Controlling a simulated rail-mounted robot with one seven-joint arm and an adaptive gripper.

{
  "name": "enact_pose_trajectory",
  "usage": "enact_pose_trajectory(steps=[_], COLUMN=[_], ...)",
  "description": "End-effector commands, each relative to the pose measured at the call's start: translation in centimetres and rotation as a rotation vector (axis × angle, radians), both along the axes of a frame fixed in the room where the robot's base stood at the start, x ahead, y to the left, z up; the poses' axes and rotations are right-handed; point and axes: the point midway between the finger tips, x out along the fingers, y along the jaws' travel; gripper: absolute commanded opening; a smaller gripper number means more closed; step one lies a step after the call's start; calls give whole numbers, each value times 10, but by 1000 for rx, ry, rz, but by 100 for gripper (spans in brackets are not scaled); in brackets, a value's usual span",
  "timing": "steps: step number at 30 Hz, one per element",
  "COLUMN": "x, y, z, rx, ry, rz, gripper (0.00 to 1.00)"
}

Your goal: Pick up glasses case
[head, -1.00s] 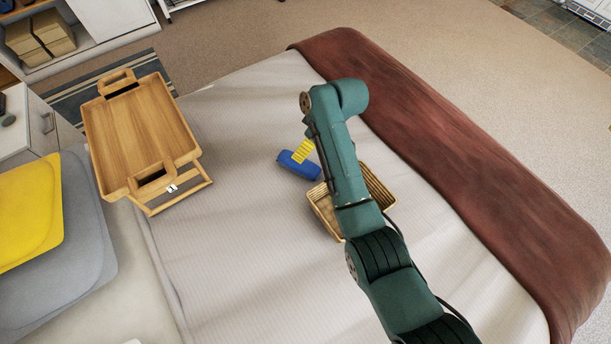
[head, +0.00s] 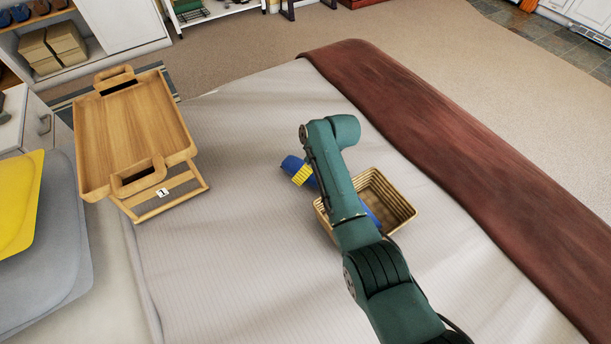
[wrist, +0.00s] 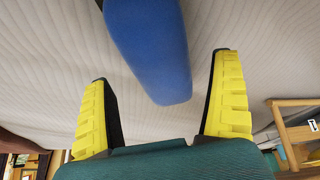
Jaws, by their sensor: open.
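The glasses case, a blue rounded oblong (head: 291,164), lies on the bed left of the wicker basket. My arm hides part of it. My gripper (head: 302,175) is over the case, its yellow finger crossing the blue in the head view. In the wrist view the case (wrist: 150,45) runs in from the top, and its near end sits between the two spread fingers of my gripper (wrist: 162,67). The gripper is open and holds nothing.
The wicker basket (head: 405,208) stands right beside my arm, with a blue piece (head: 371,213) showing inside. A wooden tray table (head: 135,130) stands on the left of the bed (head: 235,240). A brown throw (head: 450,140) covers the right edge. The bedding between tray and case is clear.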

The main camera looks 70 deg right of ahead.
Motion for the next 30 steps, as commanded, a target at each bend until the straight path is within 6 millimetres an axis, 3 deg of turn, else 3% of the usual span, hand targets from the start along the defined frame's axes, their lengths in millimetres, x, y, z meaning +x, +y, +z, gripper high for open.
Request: enact_pose_trajectory(steps=[1,3,11,23,30], x=[4,9,12,12,12], y=[2,1,0,0,0], z=[-19,-29,-29,-29,-25], rx=[1,1,0,0,-1], ry=[1,1,0,0,-1], rz=[1,1,0,0,0], gripper=[94,94,94,21,20])
